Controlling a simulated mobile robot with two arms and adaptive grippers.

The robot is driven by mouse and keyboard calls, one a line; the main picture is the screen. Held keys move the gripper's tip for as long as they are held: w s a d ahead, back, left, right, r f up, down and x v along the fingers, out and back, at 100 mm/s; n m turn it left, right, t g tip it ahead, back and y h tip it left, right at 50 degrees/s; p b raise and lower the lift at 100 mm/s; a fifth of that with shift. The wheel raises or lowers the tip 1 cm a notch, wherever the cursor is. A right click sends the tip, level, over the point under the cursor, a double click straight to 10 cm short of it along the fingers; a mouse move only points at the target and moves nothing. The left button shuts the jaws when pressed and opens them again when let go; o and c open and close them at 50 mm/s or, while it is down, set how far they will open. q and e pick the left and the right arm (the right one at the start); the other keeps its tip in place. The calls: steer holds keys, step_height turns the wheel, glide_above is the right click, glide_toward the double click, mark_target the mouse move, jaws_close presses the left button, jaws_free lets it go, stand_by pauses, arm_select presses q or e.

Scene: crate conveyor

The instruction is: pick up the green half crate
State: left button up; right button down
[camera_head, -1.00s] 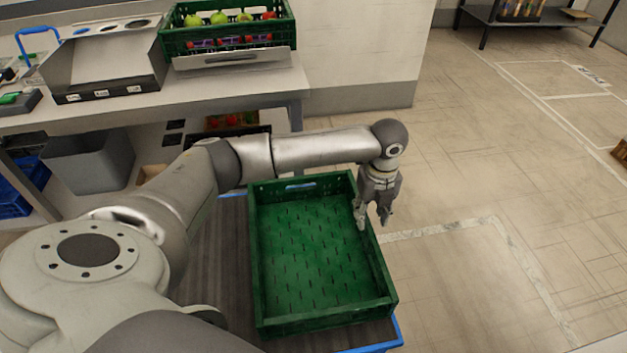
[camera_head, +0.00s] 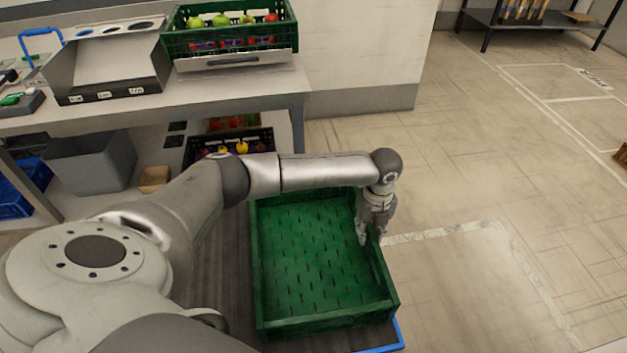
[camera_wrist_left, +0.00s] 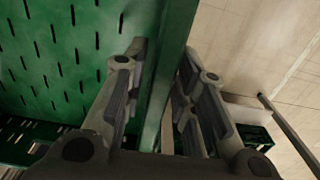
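The green half crate (camera_head: 315,255) is empty and sits upright on a dark grey surface with a blue edge. My left gripper (camera_head: 372,238) is low at the crate's right wall. In the left wrist view its two fingers (camera_wrist_left: 162,75) stand apart on either side of the green wall (camera_wrist_left: 166,60), one inside and one outside. The gripper looks open, with some gap beside the wall. My left forearm hides the crate's far rim in the head view. My right gripper is not in view.
A bench (camera_head: 210,103) at the upper left holds a green crate of produce (camera_head: 230,38) and a grey box (camera_head: 110,72). A dark crate (camera_head: 205,148) and a grey bin (camera_head: 92,162) are below.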

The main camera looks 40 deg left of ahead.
arm_select(q)
jaws_close()
steer(key=shift+r, duration=0.2)
stand_by(0.3)
